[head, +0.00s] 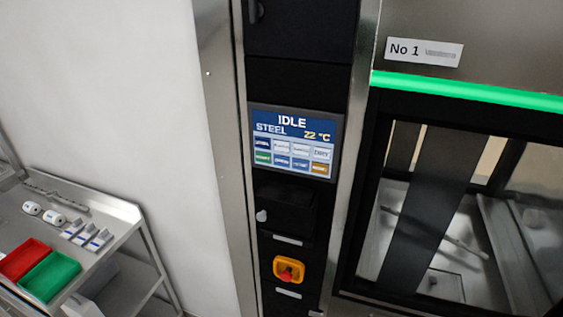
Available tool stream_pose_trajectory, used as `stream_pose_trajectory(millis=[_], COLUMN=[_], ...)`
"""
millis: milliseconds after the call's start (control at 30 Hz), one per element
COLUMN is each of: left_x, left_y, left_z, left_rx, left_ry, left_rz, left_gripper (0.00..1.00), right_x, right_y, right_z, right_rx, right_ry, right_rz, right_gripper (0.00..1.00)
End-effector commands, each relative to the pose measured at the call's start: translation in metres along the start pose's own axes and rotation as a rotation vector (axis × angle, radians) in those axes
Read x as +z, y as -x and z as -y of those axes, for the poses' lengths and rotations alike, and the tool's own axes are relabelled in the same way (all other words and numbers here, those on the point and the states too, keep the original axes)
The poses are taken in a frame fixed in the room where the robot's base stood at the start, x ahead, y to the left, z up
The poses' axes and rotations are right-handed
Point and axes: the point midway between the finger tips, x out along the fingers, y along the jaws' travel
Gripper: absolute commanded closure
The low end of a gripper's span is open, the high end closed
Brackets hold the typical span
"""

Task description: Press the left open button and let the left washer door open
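A washer labelled No 1 (424,51) fills the right side of the head view. Its glass door (440,220) has a dark frame and appears closed, with a metal chamber seen through it. A green light strip (465,91) glows above the door. Left of the door, a dark control column holds a touch screen (292,143) reading IDLE, STEEL and 22 °C, with several small coloured on-screen buttons. Their small labels are mostly too blurred to read, and I cannot tell which is the open button. Neither of my grippers is in view.
A metal cart (110,205) stands at the lower left with a red tray (24,260), a green tray (50,277), white rolls and small packs. A yellow and red emergency knob (289,270) sits low on the column. A plain white wall (110,100) is on the left.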

Motion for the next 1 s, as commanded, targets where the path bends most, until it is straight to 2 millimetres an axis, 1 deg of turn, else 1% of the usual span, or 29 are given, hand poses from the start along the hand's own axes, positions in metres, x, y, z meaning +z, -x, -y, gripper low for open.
stream_pose_trajectory(millis=[33,67,100,133,167,1000], left_x=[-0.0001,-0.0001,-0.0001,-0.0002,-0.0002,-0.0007], left_y=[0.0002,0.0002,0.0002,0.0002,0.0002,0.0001], left_z=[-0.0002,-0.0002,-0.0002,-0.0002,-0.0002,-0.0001], left_rx=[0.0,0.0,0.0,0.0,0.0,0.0], left_ry=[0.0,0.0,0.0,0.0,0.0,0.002], left_rz=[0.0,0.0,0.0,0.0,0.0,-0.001], left_gripper=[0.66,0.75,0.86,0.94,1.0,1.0], right_x=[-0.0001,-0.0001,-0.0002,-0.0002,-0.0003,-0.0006], right_y=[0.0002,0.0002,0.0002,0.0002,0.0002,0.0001], right_z=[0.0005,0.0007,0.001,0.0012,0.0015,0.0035], right_rx=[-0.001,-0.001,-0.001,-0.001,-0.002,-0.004], right_ry=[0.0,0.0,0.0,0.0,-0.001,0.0], right_rz=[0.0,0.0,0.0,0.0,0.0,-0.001], right_gripper=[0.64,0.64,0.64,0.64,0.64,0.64])
